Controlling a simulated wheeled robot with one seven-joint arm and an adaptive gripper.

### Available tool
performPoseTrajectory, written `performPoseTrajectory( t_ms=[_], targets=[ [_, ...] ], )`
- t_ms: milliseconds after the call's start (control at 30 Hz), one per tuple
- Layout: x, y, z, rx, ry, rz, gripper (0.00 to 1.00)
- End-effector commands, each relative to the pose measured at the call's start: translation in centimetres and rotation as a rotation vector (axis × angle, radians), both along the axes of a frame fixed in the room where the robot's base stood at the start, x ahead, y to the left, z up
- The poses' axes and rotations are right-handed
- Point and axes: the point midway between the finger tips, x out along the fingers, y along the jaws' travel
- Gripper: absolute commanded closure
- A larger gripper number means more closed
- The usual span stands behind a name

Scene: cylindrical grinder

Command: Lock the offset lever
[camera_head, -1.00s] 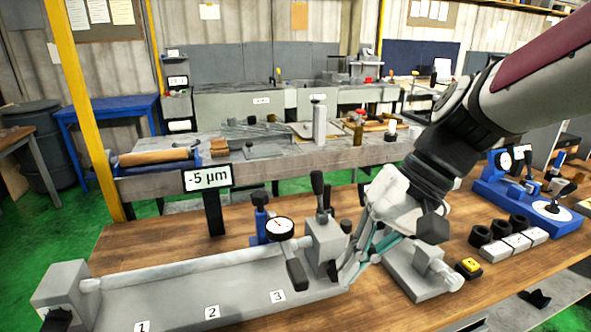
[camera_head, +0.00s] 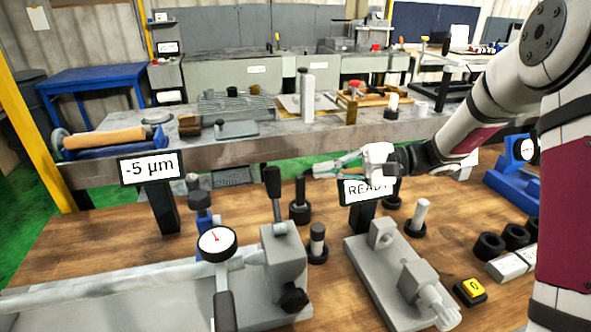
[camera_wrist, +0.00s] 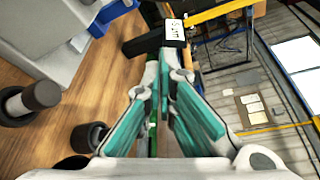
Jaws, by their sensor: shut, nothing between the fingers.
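The grey tailstock block (camera_head: 284,262) stands at the right end of the long grey fixture. An upright black-handled lever (camera_head: 273,187) rises from it, and a black knob (camera_head: 293,299) is on its lower front. I cannot tell for sure which of these is the offset lever. My gripper (camera_head: 324,169) is shut and empty, pointing left, above and behind the tailstock, to the right of the upright lever and apart from it. In the wrist view my teal-padded fingers (camera_wrist: 162,76) are close together, with nothing between them.
A dial gauge (camera_head: 216,243) stands left of the tailstock. A sign reading -5 µm (camera_head: 151,168) stands farther back. A READY sign (camera_head: 366,190) stands just below my gripper. A second grey fixture (camera_head: 387,268) and a yellow button (camera_head: 470,290) are at right.

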Motion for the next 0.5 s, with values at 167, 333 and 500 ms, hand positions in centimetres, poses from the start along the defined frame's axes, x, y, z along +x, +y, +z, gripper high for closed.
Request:
performPoseTrajectory(
  t_ms=[167,333,500],
  targets=[
    [0.46,-0.10,-0.21,0.017,0.001,-0.010,1.00],
    [0.42,-0.10,-0.19,0.016,0.001,-0.009,1.00],
    [0.40,0.30,-0.22,0.015,0.001,-0.008,1.00]
  ],
)
